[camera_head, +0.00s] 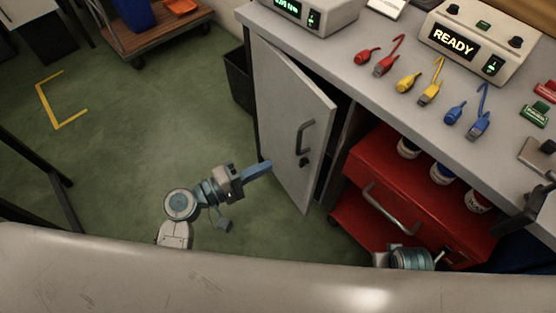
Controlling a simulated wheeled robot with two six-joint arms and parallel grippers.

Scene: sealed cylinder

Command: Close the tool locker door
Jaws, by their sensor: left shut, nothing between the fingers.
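The tool locker door (285,95) is a grey panel under the bench, with a dark bar handle (306,137) and a small dark lock below it. It stands ajar: a dark gap shows between its right edge and the locker frame. My left gripper (258,171) is shut and empty, its blue fingers pointing right at the lower part of the door's outer face. The fingertips overlap the door in the picture; I cannot tell whether they touch. Part of my right arm shows at the bottom right, but its gripper is not visible.
A red drawer unit (365,160) holding several white containers stands out right of the door. The bench top (385,95) carries coloured connectors and a box reading READY (455,45). A dark bin (238,78) stands left of the locker.

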